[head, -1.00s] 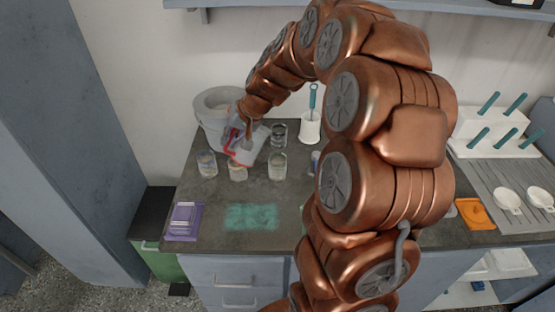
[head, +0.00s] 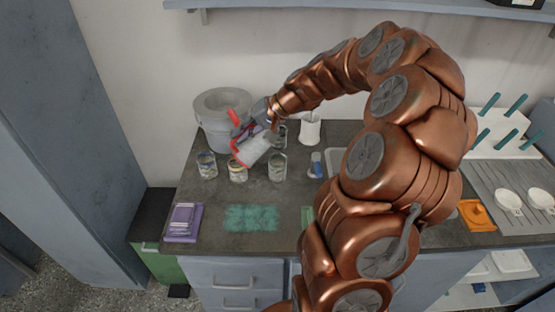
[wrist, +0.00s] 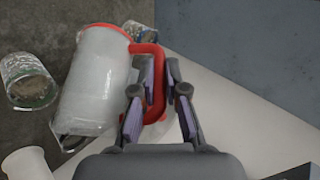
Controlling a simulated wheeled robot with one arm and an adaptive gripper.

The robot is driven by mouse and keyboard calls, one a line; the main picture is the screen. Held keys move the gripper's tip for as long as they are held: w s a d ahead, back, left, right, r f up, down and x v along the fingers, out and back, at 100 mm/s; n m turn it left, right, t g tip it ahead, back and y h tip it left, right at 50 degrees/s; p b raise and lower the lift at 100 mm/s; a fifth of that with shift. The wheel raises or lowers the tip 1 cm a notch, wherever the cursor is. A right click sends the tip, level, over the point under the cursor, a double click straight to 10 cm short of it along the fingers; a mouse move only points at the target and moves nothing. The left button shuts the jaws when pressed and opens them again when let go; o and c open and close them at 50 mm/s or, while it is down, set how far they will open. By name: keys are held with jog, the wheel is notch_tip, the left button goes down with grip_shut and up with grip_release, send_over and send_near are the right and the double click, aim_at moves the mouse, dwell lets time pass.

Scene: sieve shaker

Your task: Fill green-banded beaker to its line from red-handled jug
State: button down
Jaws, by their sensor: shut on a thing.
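The red-handled jug (head: 256,150), translucent with a red rim, is tilted in the air, its rim at the lower left close above a glass beaker (head: 238,171). My gripper (wrist: 158,75) is shut on its red handle (wrist: 158,100). The jug body (wrist: 95,80) is left of my fingers in the wrist view. A glass beaker (wrist: 28,82) with a greenish band near its base stands apart from the jug; it seems to be the front right beaker (head: 277,167) in the head view. I cannot make out band colours or fill lines surely, nor any stream of liquid.
Another beaker (head: 206,165) stands at the left, and one (head: 280,135) behind, partly hidden. A grey bucket (head: 222,125) and a white holder (head: 310,130) stand at the back. A green mat (head: 251,218) and purple item (head: 184,222) lie in front.

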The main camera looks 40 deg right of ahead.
jog(key=shift+s+d+m+t+y+p, duration=0.2)
jog(key=shift+d+m+t+y+p, duration=0.25)
jog(key=shift+d+y, duration=0.75)
dwell(5.5)
jog(key=shift+a, duration=0.2)
jog(key=shift+w+a+n+g+h+b, duration=0.1)
jog(key=shift+a+n+g+h+b, duration=0.3)
jog(key=shift+a+h, duration=0.35)
jog(key=shift+w+a+h, duration=0.1)
jog(key=shift+a+h, duration=0.4)
jog(key=shift+h, duration=0.25)
jog(key=shift+w+a+f+n+g+h, duration=0.1)
jog(key=shift+a+f+n+g+h, duration=0.2)
jog(key=shift+f+h, duration=0.25)
